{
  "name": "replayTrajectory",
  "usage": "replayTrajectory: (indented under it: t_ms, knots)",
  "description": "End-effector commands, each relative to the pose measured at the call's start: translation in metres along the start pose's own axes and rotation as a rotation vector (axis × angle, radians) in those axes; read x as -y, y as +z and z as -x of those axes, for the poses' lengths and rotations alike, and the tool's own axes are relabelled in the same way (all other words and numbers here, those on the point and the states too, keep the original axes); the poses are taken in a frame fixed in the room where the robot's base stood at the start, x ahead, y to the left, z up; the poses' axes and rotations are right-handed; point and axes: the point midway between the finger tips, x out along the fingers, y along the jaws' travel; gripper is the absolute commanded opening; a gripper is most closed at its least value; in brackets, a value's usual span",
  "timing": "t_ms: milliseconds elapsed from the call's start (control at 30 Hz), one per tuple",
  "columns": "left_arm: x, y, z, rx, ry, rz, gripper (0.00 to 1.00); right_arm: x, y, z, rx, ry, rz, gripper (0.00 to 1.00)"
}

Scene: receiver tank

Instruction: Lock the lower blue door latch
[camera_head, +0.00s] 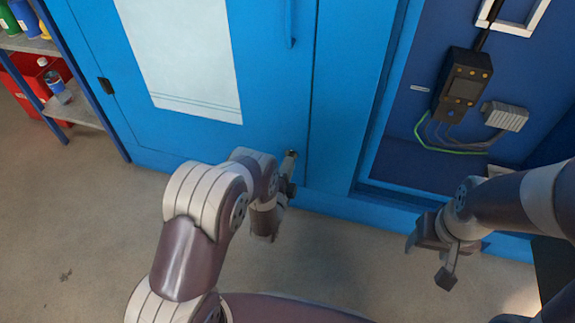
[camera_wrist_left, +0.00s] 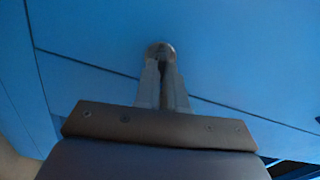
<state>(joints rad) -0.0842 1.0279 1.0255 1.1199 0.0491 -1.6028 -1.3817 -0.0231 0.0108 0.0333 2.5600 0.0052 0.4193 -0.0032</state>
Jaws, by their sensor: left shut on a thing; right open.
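The blue door (camera_head: 215,75) stands shut in the head view, with a white panel on its face. The lower latch (camera_head: 291,156) is a small metal piece low on the door, close to its right edge. In the left wrist view the rounded metal latch (camera_wrist_left: 160,50) sits between the fingertips. My left gripper (camera_head: 287,168) is shut on it, and the fingers (camera_wrist_left: 161,82) hide much of it. Which way the latch is turned cannot be told. My right gripper (camera_head: 432,252) is open and empty, apart from the door, in front of the cabinet's right part.
A dark control box (camera_head: 464,85) with cables and a grey connector (camera_head: 505,116) are on the blue recess at right. A door handle (camera_head: 290,22) is higher up. A shelf (camera_head: 75,112) and a red bin (camera_head: 35,82) stand at left. The floor in front is clear.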

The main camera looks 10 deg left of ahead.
Motion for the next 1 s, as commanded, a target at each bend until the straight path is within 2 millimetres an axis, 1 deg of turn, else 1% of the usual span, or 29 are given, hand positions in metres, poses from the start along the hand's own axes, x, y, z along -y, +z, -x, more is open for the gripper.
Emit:
replayTrajectory:
  t_ms: [200,400,967,1000]
  knots:
    - [-0.0005,0.0001,0.0004,0.000,0.002,-0.117,0.00,0.0000,-0.0004,0.0035,0.000,0.000,0.000,0.61]
    - [-0.0012,0.0002,0.0005,0.000,0.002,-0.178,0.00,0.0000,-0.0005,0.0046,0.000,0.000,0.000,0.61]
    - [-0.0016,0.0003,0.0005,0.000,0.002,-0.204,0.00,0.0000,-0.0006,0.0048,0.000,0.000,0.000,0.61]
    - [-0.0016,0.0003,0.0005,0.000,0.003,-0.204,0.23,0.0000,-0.0006,0.0048,0.000,0.000,0.000,0.61]
